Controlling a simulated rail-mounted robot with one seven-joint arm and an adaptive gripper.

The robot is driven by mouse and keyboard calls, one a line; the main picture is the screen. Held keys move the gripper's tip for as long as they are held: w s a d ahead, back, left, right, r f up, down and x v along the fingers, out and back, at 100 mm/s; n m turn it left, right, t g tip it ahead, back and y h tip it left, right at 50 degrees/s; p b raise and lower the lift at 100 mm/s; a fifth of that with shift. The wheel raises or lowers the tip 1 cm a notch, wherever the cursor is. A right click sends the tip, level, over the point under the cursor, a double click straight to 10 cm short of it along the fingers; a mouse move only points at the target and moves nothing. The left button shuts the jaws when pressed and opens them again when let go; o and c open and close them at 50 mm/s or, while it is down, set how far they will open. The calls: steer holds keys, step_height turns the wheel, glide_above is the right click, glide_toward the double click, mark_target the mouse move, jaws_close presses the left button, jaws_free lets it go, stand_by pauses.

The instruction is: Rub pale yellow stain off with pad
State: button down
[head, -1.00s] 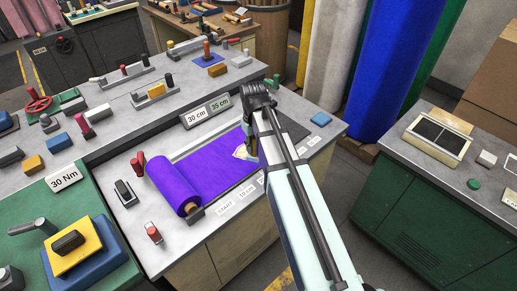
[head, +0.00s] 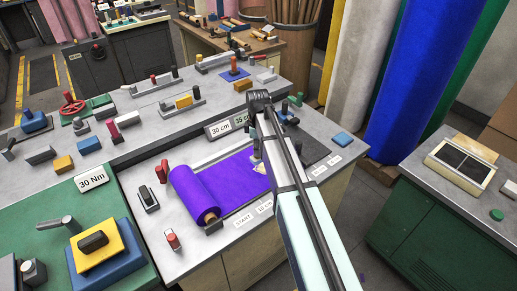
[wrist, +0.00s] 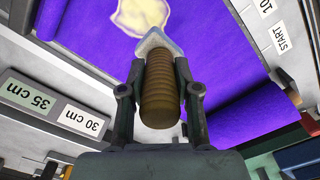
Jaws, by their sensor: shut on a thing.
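The purple felt (head: 228,178) lies partly unrolled on the grey bench, its roll (head: 188,192) at the left. The pale yellow stain (head: 260,168) shows on the felt, partly hidden by my arm. In the wrist view the stain (wrist: 143,14) is an irregular cream patch at the top edge, cut off by the frame. My gripper (wrist: 160,90) is shut on the ribbed brown handle (wrist: 159,88) of a tool with a pale grey pointed end (wrist: 151,42), taken as the pad. That end is just short of the stain in the picture; contact with the felt cannot be told.
Signs reading 30 cm (head: 220,129) and 35 cm stand behind the felt. A START label (head: 244,220) is at the front edge.

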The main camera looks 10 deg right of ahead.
mark_target(258, 158)
steer(key=shift+f+b, duration=0.8)
steer(key=shift+f, duration=1.55)
steer(key=shift+f+b, duration=0.3)
steer(key=shift+f, duration=0.5)
steer(key=shift+d, duration=0.15)
steer(key=shift+w+d+r+p, duration=0.1)
steer(key=shift+w+d, duration=0.2)
steer(key=shift+d, duration=0.2)
steer(key=shift+w+d+f+p, duration=0.1)
steer(key=shift+w+d, duration=0.2)
steer(key=shift+d, duration=0.25)
steer(key=shift+w+d+r+p, duration=0.1)
steer(key=shift+w+d, duration=0.2)
steer(key=shift+d, duration=0.35)
steer(key=shift+w, duration=0.1)
steer(key=shift+w+d, duration=0.3)
steer(key=shift+d, duration=0.3)
steer(key=shift+w+d, duration=0.3)
steer(key=shift+d, duration=0.35)
steer(key=shift+w+d, duration=0.3)
steer(key=shift+d, duration=0.3)
